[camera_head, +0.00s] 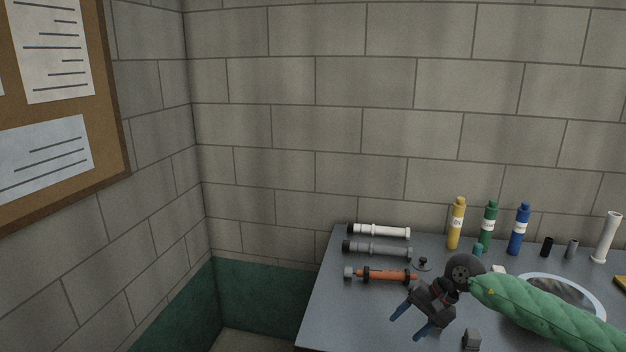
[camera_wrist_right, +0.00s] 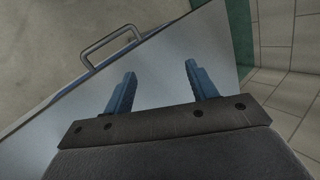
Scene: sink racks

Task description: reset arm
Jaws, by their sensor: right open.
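My right gripper (camera_head: 411,326) is over the front left part of the grey table (camera_head: 330,318), its arm in a green sleeve coming in from the right. Its two blue fingers are apart with nothing between them. They also show in the right wrist view (camera_wrist_right: 160,88), above a bare stretch of tabletop (camera_wrist_right: 160,65) near its edge. My left gripper is in neither view.
A white tube (camera_head: 380,231), a grey tube (camera_head: 377,250) and an orange tube (camera_head: 390,276) lie at the table's back left. Yellow (camera_head: 456,225), green (camera_head: 488,228) and blue (camera_head: 519,231) bottles stand behind. A round basin (camera_head: 597,307) is partly hidden by my arm. A metal handle (camera_wrist_right: 110,45) juts from the table's edge.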

